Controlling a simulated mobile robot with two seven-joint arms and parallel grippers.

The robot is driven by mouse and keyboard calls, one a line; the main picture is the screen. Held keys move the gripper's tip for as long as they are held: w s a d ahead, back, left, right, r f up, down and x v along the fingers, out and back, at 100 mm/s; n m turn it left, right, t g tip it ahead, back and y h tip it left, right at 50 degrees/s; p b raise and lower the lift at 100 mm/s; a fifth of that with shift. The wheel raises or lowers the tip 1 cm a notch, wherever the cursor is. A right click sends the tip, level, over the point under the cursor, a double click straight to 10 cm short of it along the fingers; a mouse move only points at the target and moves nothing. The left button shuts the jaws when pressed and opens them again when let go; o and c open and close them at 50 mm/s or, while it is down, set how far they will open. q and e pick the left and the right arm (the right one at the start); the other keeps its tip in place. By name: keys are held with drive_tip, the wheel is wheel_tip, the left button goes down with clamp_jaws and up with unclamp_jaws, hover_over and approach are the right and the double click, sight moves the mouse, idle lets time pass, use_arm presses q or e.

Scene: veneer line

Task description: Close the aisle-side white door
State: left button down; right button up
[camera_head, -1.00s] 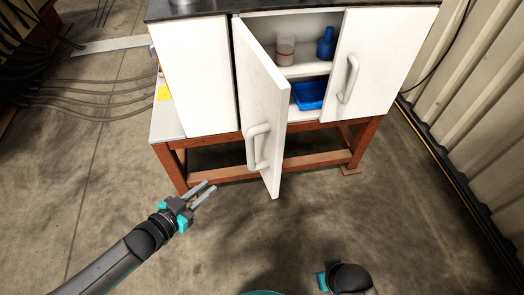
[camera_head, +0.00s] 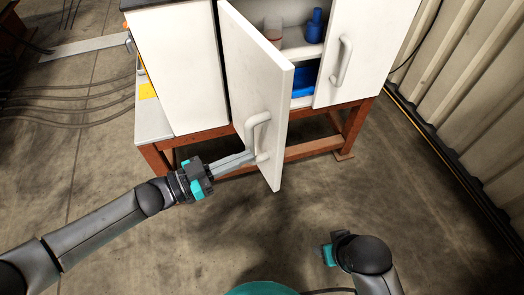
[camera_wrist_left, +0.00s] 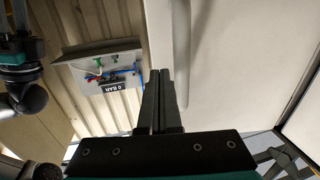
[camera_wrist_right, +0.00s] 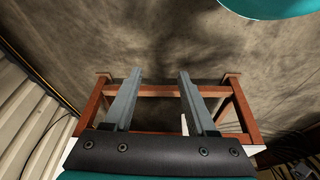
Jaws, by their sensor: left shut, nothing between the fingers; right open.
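The open white door (camera_head: 255,85) is hinged at its left edge and swung out toward me from the cabinet (camera_head: 177,65). Its white bar handle (camera_head: 251,131) is on the left face, near the free edge; it also shows in the left wrist view (camera_wrist_left: 182,50). My left gripper (camera_head: 250,157) is shut and empty, its fingertips at the lower end of the handle. I cannot tell whether they touch the handle or the door. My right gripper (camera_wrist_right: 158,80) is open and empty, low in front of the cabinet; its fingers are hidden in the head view.
Another white door (camera_head: 358,50) at right is shut. Inside the cabinet are a blue bottle (camera_head: 314,27), a cup (camera_head: 273,28) and a blue tray (camera_head: 303,77). A red-brown frame (camera_head: 355,125) carries the cabinet. A corrugated wall (camera_head: 470,85) stands at right. The floor in front is clear.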

sight(274, 145)
use_arm(q)
drive_tip(key=b+x, duration=0.1)
drive_tip(key=x, duration=0.3)
drive_tip(key=shift+w+d, duration=0.35)
drive_tip(key=shift+d, duration=0.25)
use_arm(e)
drive_tip(key=shift+w+r+t, duration=0.15)
drive_tip(key=shift+r+t, duration=0.05)
drive_tip(key=shift+r, duration=0.8)
drive_tip(key=shift+w+r+t, duration=0.1)
drive_tip(key=shift+r+t, duration=0.1)
drive_tip(key=shift+r, duration=0.75)
use_arm(q)
drive_tip(key=shift+d, duration=0.15)
